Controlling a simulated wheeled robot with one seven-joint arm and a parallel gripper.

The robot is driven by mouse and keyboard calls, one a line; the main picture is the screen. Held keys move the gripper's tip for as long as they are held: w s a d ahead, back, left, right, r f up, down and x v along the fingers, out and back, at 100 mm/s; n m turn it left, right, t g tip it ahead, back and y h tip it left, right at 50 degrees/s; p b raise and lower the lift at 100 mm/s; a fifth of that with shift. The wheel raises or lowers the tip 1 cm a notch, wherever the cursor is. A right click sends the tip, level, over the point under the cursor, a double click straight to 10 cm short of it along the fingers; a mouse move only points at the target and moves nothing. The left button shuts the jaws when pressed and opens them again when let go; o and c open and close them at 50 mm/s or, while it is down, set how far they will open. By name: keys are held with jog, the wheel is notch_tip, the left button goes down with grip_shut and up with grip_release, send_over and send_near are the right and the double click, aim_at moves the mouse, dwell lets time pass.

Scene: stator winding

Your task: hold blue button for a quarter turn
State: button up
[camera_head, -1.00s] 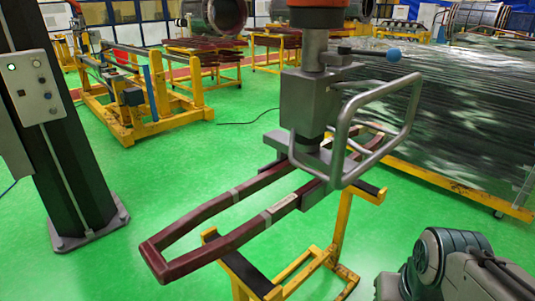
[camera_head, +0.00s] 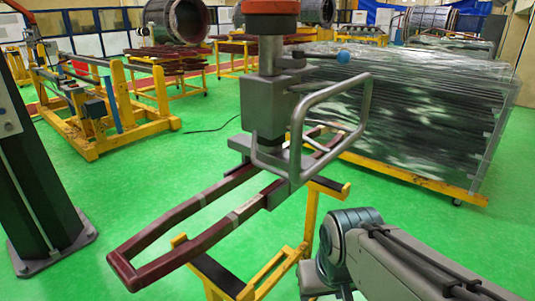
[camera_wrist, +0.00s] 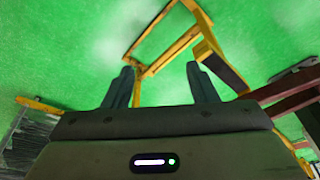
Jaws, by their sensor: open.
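My gripper (camera_wrist: 160,70) shows in the wrist view with its two dark fingers apart and nothing between them. It points over the green floor and a yellow stand. In the head view I see my arm at the lower right, but cannot make out the fingertips. No blue button can be made out with certainty. A blue ball knob (camera_head: 343,57) sits on a short lever of the grey lifting tool (camera_head: 270,110), apart from my arm. A control box (camera_head: 8,112) on the dark column is cut off at the left edge.
The lifting tool holds a long dark red coil loop (camera_head: 190,208) above a yellow stand (camera_head: 312,210). My arm is close to the stand. A wrapped stack (camera_head: 410,110) stands at the right rear. Green floor is free between column and coil.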

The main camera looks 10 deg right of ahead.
grip_shut()
dwell(1.8)
